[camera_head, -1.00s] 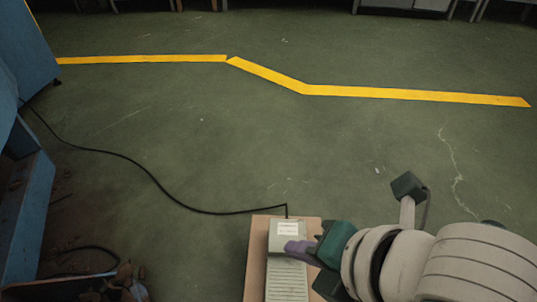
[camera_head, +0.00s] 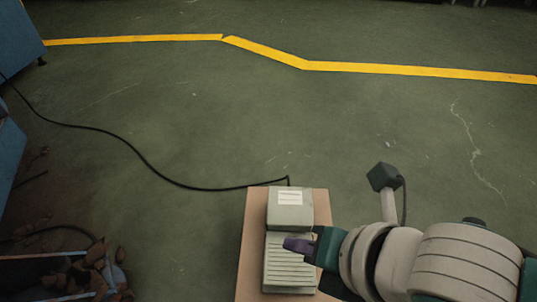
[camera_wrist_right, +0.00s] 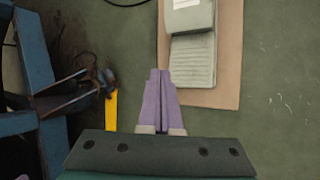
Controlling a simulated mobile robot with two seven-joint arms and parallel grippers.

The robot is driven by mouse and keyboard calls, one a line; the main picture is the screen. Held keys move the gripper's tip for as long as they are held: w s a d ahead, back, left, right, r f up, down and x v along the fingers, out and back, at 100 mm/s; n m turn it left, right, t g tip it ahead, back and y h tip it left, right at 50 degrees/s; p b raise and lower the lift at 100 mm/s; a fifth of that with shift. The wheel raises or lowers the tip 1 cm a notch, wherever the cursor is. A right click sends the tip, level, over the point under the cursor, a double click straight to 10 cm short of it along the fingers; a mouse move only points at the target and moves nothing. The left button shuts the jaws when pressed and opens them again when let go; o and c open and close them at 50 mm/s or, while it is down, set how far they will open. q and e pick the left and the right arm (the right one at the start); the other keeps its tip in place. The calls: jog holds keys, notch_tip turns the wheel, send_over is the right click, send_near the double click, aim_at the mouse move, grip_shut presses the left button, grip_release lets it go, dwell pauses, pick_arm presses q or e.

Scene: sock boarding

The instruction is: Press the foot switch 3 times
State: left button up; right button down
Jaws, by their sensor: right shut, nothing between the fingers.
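The foot switch (camera_head: 290,262) is a pale grey ribbed pedal with a box-like housing and a white label at its far end. It sits on a tan board (camera_head: 252,240) on the floor. My right gripper (camera_head: 286,243) is shut and empty, its purple fingers over the upper part of the ribbed pedal in the head view. In the right wrist view the shut fingers (camera_wrist_right: 158,75) point just left of the foot switch (camera_wrist_right: 193,60). I cannot tell whether they touch the pedal. My left gripper is not in view.
A black cable (camera_head: 150,166) runs from the switch across the floor to blue equipment (camera_head: 18,40) at the left. A bin with brown scraps (camera_head: 97,265) stands at the lower left. A yellow line (camera_head: 420,71) crosses the open green floor.

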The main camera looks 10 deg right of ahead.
jog(key=b, duration=0.8)
send_over(281, 275)
jog(key=s+d, duration=0.2)
jog(key=f, duration=0.7)
jog(key=shift+s+a, duration=0.15)
jog(key=shift+a, duration=0.1)
jog(key=shift+s+f, duration=0.2)
jog(key=shift+f, duration=0.6)
jog(key=shift+f, duration=0.15)
jog(key=shift+f, duration=0.3)
